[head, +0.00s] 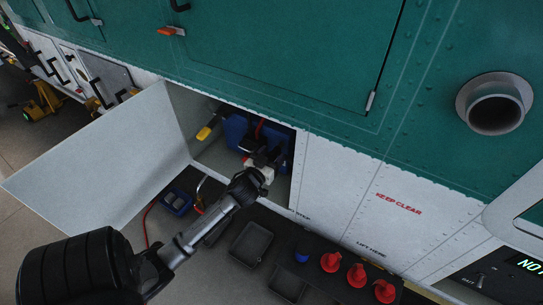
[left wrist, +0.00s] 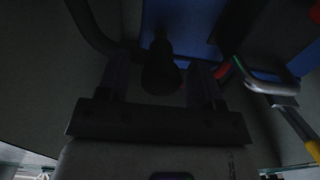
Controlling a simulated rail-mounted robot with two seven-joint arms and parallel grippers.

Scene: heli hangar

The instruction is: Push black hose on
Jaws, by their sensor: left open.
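My left gripper (head: 264,156) reaches into an open compartment (head: 212,155) low in the green and white body in the head view. In the left wrist view my left gripper (left wrist: 160,85) is open, its two dark fingers on either side of a black cylindrical end piece (left wrist: 161,70). I cannot tell whether the fingers touch that piece. A dark curved tube, likely the black hose (left wrist: 92,28), runs at the upper left of the left wrist view. The picture is dark, and I cannot tell whether hose and end piece join. My right gripper is not in view.
A blue box (head: 236,130) stands inside the compartment, with a yellow-tipped tool (head: 205,132) to its left. The open door (head: 95,150) bounds the left side.

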